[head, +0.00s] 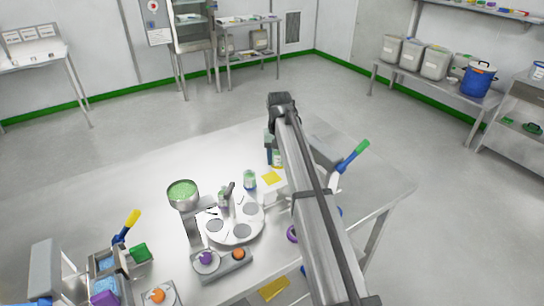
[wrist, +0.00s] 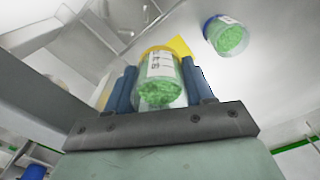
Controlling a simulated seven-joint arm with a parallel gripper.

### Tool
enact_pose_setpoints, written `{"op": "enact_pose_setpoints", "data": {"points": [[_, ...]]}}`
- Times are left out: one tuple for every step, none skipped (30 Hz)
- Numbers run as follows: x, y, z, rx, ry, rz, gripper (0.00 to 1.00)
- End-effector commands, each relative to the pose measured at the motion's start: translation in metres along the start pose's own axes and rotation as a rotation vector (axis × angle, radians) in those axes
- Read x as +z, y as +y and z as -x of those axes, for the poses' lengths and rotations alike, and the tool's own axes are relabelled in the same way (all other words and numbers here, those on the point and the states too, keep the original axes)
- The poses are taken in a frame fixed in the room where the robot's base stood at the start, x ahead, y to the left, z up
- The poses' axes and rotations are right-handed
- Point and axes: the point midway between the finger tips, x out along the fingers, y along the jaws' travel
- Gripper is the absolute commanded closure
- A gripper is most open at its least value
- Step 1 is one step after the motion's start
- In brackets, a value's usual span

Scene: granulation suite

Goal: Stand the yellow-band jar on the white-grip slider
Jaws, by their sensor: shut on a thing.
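The yellow-band jar (wrist: 160,80) is clear with a printed white label and green granules inside. In the wrist view it sits between the two blue fingers of my gripper (wrist: 159,72), which is shut on it. In the head view the jar (head: 278,158) shows small beside my gripper (head: 272,150), partly behind my arm. I cannot tell whether its base touches the table. I cannot make out a white-grip slider in either view; my arm hides part of the table's right side.
A blue-band jar (head: 250,179) stands nearby and shows in the wrist view (wrist: 230,36). A yellow square (head: 271,178) lies beside it. A round plate (head: 241,232) with discs, a green-filled funnel (head: 183,194) and a green-handled device (head: 355,154) are around. The table's left back is clear.

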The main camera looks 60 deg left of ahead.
Motion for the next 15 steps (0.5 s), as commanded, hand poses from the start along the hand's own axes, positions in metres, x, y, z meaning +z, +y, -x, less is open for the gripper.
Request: {"op": "enact_pose_setpoints", "data": {"points": [[0.016, 0.009, -0.002, 0.0, 0.0, -0.002, 0.81], [0.022, 0.013, -0.003, 0.0, 0.0, -0.002, 0.81], [0.031, 0.019, -0.004, 0.0, 0.0, -0.001, 0.81], [0.037, 0.024, -0.005, 0.0, 0.0, -0.001, 0.81], [0.042, 0.028, -0.006, 0.0, 0.0, -0.001, 0.81], [0.049, 0.033, -0.007, 0.0, 0.0, -0.001, 0.81], [0.053, 0.036, -0.008, 0.0, 0.0, -0.001, 0.81], [0.056, 0.038, -0.008, 0.0, 0.0, -0.001, 0.81], [0.058, 0.04, -0.009, 0.0, 0.0, 0.0, 0.81], [0.059, 0.041, -0.009, 0.0, 0.0, 0.0, 0.81], [0.059, 0.042, -0.01, 0.0, 0.0, 0.001, 0.81], [0.059, 0.042, -0.011, 0.0, 0.0, 0.001, 0.81], [0.059, 0.042, -0.012, 0.0, 0.0, 0.001, 0.81], [0.058, 0.042, -0.013, 0.0, 0.0, 0.001, 0.81], [0.058, 0.042, -0.014, 0.0, 0.0, 0.001, 0.81]]}}
